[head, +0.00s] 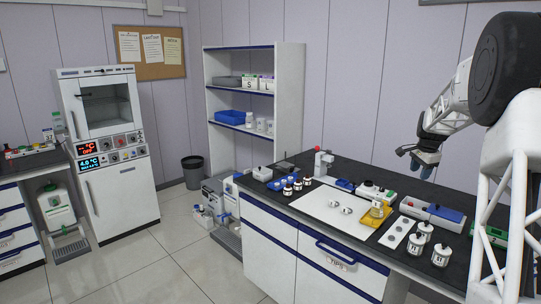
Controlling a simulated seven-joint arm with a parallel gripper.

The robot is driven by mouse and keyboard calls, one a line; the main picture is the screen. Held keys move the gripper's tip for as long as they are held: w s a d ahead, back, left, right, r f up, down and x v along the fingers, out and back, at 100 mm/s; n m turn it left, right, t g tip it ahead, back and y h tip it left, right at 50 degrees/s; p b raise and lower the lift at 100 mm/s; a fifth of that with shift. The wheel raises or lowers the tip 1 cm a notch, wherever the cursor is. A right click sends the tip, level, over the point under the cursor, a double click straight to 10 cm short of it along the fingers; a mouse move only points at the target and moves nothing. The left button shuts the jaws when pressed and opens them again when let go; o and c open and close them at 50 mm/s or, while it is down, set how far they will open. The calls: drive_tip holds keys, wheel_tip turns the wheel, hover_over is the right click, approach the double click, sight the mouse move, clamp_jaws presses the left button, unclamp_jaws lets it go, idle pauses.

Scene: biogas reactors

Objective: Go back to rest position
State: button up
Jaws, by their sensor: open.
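My gripper (416,163) is at the right of the head view, held in the air above the back part of the dark lab bench (392,272). Its jaws are open, and I see nothing between them. It is apart from everything on the bench. My arm comes in from the right edge.
A shelf (295,95) stands behind. The air around my gripper looks clear.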

drive_tip(key=s+a+r+n, duration=0.4)
drive_tip(key=s+a, duration=0.8)
drive_tip(key=s, duration=0.2)
drive_tip(key=s+a+r+n, duration=0.4)
drive_tip(key=s+a, duration=0.9)
drive_tip(key=s+a+f+n, duration=0.2)
drive_tip(key=s+a+f, duration=0.1)
drive_tip(key=s, duration=0.7)
drive_tip(key=s+a+f+n, duration=0.2)
drive_tip(key=s+a+f, duration=0.1)
drive_tip(key=s, duration=0.7)
drive_tip(key=s+a+f+n, duration=0.2)
drive_tip(key=s+a, duration=0.3)
drive_tip(key=s, duration=0.5)
drive_tip(key=shift+s+f+n, duration=0.25)
drive_tip(key=shift+f+n, duration=0.15)
drive_tip(key=shift+n, duration=0.2)
